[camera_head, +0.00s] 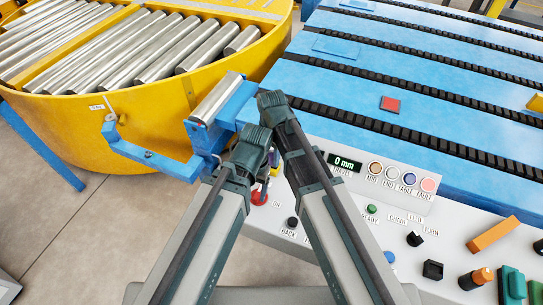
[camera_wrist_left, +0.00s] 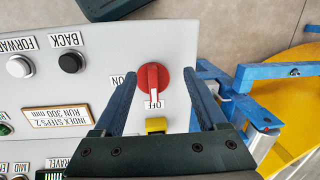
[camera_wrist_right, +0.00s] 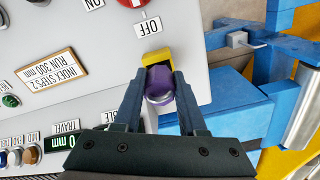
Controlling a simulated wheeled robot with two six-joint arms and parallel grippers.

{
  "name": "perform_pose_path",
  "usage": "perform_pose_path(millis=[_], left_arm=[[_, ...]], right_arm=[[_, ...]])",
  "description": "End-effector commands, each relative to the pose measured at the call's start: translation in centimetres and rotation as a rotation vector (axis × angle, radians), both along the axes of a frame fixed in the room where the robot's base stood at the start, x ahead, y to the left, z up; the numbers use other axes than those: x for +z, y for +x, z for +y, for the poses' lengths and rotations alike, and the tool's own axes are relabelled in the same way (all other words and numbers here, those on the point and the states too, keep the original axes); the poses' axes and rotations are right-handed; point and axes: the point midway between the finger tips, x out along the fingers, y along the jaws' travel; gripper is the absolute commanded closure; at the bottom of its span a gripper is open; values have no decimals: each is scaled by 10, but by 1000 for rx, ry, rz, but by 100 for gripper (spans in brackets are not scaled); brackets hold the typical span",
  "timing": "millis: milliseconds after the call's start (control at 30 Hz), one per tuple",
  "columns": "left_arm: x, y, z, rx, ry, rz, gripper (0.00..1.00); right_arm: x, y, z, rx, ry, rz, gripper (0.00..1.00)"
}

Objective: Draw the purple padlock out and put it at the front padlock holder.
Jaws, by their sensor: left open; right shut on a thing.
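The purple padlock (camera_wrist_right: 160,84) is between the fingers of my right gripper (camera_wrist_right: 162,78), which is shut on it. It lies right against a yellow block (camera_wrist_right: 157,57) on the console's edge; I cannot tell whether its shackle is still in the block. In the head view my right gripper (camera_head: 272,104) hides the padlock. My left gripper (camera_wrist_left: 160,75) is open and empty, its fingers either side of the red rotary switch (camera_wrist_left: 152,78), which points to OFF. The yellow block also shows in the left wrist view (camera_wrist_left: 156,125). I cannot identify the front padlock holder.
The grey console (camera_head: 300,215) carries several buttons, lamps and a display. A blue bracket with a steel roller (camera_head: 216,98) stands close to both grippers. The yellow turntable (camera_head: 150,130) is at the left, the blue chain conveyor (camera_head: 350,85) at the back. My arms are close together.

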Motion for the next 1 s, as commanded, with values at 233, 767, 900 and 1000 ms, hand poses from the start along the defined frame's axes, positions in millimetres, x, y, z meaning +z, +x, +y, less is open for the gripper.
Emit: perform_pose_path(millis=[233,767,900,1000], left_arm=[[24,0,0,0,0,0,25],[35,0,0,0,0,0,25],[48,0,0,0,0,0,25],[58,0,0,-1,0,0,25]], right_arm=[[24,0,0,0,0,0,100],[35,2,-8,1,0,0,100],[48,9,-51,21,0,0,100],[58,12,-89,47,0,0,100]])
